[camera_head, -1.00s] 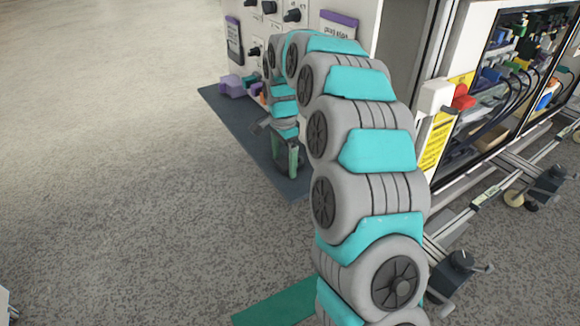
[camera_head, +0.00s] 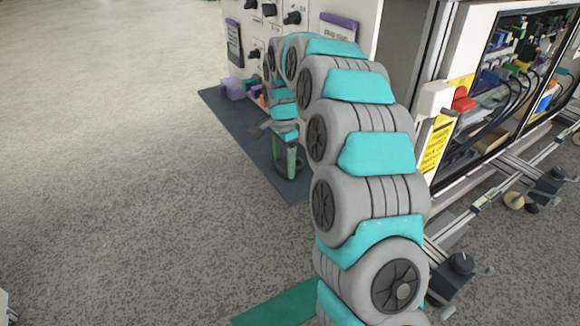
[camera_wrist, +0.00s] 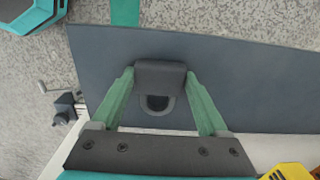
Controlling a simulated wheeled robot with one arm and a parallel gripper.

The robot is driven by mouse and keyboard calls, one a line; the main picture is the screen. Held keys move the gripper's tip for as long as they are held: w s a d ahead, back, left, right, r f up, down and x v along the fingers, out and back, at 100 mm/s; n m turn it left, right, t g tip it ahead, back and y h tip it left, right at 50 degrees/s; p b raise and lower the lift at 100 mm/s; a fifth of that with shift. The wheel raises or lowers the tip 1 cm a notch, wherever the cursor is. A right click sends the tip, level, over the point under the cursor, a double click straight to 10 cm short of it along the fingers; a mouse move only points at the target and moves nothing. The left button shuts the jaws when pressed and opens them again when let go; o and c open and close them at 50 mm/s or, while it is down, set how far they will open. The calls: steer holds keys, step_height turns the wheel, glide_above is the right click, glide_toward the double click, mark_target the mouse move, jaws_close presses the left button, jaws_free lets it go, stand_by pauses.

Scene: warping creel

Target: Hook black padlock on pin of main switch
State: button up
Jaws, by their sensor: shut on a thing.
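My gripper (camera_head: 287,165) hangs low over the dark shelf and points down. In the wrist view its two green fingers (camera_wrist: 161,84) are closed on the sides of the black padlock (camera_wrist: 160,74). The padlock's grey shackle (camera_wrist: 157,111) shows as a loop between the fingers, towards the gripper's palm side of the picture. A red knob (camera_head: 462,99) on a white box, beside a yellow label, stands right of my arm and may be the main switch. I cannot make out its pin.
The dark shelf (camera_head: 240,130) runs along a white panel with black knobs (camera_head: 292,17). Small purple boxes (camera_head: 233,88) sit at its back. An open cabinet (camera_head: 500,75) with cables and rails stands right.

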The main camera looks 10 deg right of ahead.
steer(key=c, duration=0.6)
steer(key=shift+r+p, duration=0.4)
steer(key=shift+r, duration=1.1)
